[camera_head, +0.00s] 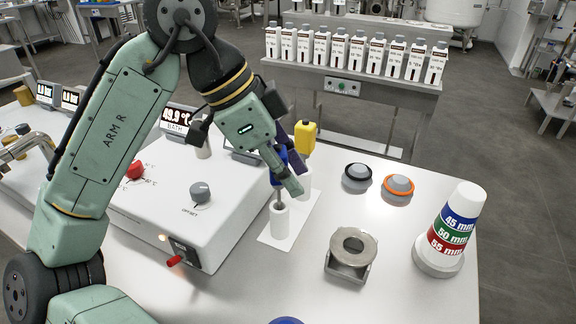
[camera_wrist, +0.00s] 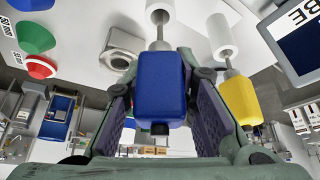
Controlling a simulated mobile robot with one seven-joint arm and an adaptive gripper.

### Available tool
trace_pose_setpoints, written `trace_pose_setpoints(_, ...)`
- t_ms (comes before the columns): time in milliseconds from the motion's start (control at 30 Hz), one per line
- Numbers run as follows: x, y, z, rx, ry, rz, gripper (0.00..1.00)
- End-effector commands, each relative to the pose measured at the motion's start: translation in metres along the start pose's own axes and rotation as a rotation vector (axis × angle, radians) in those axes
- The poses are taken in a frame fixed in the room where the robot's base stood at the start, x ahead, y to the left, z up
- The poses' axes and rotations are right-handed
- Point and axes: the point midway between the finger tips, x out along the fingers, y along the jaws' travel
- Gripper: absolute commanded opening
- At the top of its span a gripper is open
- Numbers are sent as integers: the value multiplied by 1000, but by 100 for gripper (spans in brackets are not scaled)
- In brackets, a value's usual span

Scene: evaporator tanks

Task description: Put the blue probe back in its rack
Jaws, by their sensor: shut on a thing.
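The blue probe (camera_wrist: 162,88) has a blocky blue handle and a thin metal rod. My gripper (camera_wrist: 163,95) is shut on the handle, one finger on each side. In the head view my gripper (camera_head: 287,168) covers much of the blue probe (camera_head: 275,181), which is upright above the front white tube (camera_head: 279,222) of the rack. The rod meets the tube's top and seems to enter it; how deep is hidden. The yellow probe (camera_head: 305,137) stands in the rear white tube (camera_head: 305,181). In the wrist view the yellow probe (camera_wrist: 240,98) is right of my gripper.
A white bath unit (camera_head: 190,205) with knobs stands just left of the rack. To the right are two round capped items (camera_head: 398,186), a metal ring on a block (camera_head: 350,250) and a striped cone (camera_head: 450,230). The table front is mostly clear.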

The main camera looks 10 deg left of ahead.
Motion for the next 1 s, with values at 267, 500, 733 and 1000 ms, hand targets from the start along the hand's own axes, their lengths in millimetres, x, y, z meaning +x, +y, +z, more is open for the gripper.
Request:
trace_pose_setpoints(267, 1, 0, 0, 0, 0, 0, 0)
trace_pose_setpoints(500, 0, 0, 0, 0, 0, 0, 26)
trace_pose_setpoints(733, 0, 0, 0, -1, 0, 0, 41)
trace_pose_setpoints(1000, 0, 0, 0, -1, 0, 0, 48)
